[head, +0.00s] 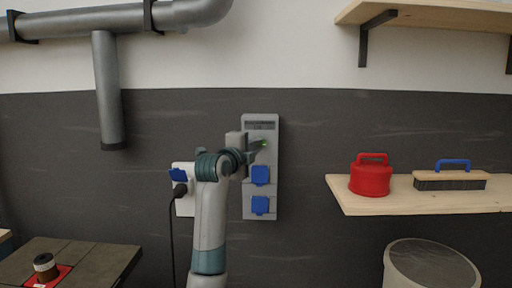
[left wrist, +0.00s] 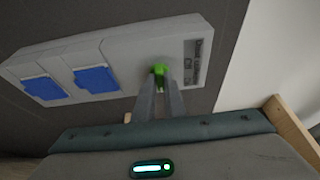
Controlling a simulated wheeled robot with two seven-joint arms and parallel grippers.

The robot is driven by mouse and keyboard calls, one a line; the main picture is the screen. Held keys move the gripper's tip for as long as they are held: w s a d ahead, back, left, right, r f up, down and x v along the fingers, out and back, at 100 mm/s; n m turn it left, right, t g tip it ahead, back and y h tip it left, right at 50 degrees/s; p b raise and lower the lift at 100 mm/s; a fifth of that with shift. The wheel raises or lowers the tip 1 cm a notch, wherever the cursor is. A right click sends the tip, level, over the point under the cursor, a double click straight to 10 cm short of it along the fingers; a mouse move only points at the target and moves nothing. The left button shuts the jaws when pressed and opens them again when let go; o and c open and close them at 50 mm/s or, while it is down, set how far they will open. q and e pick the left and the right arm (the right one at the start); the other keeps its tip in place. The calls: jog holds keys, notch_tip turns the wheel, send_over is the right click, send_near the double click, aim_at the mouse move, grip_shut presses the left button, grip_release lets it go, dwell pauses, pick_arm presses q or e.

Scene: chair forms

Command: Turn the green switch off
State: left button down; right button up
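The green switch (left wrist: 160,70) is a small bright green knob on a grey wall-mounted socket panel (head: 261,202). In the head view only a small bit of green (head: 264,143) shows beside my gripper. My left gripper (left wrist: 160,88) is at the panel, with one fingertip on each side of the switch. The gap between the fingers is narrow, about as wide as the switch, and they look closed on it. The switch's exact angle is hard to tell. My right gripper is in neither view.
Two blue socket covers (head: 260,175) sit below the switch on the panel. A white socket box (head: 185,207) with a black plug and cable is to the left. A shelf (head: 350,204) with a red canister (head: 370,178) and a brush (head: 451,181) is at right.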

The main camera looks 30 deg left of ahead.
pick_arm(q)
jog(key=shift+f+n, duration=0.1)
jog(key=shift+n, duration=0.2)
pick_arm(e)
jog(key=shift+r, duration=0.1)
pick_arm(q)
jog(key=shift+w+d+f+n+t+y+b, duration=0.2)
jog(key=shift+n+y, duration=1.25)
jog(key=shift+n, duration=2.2)
jog(key=shift+w+d+f+n+t+y+b, duration=0.2)
jog(key=shift+n+y, duration=1.3)
jog(key=shift+n, duration=2.2)
jog(key=shift+s+d+f+n+t+y+b, duration=0.1)
jog(key=shift+f+n+t+y, duration=0.2)
jog(key=shift+n+y, duration=2.25)
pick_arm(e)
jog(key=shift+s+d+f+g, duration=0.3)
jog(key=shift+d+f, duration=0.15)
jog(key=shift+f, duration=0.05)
pick_arm(q)
jog(key=shift+n+h, duration=1)
jog(key=shift+n, duration=0.2)
jog(key=c, duration=1.8)
grip_release()
jog(key=shift+r, duration=0.15)
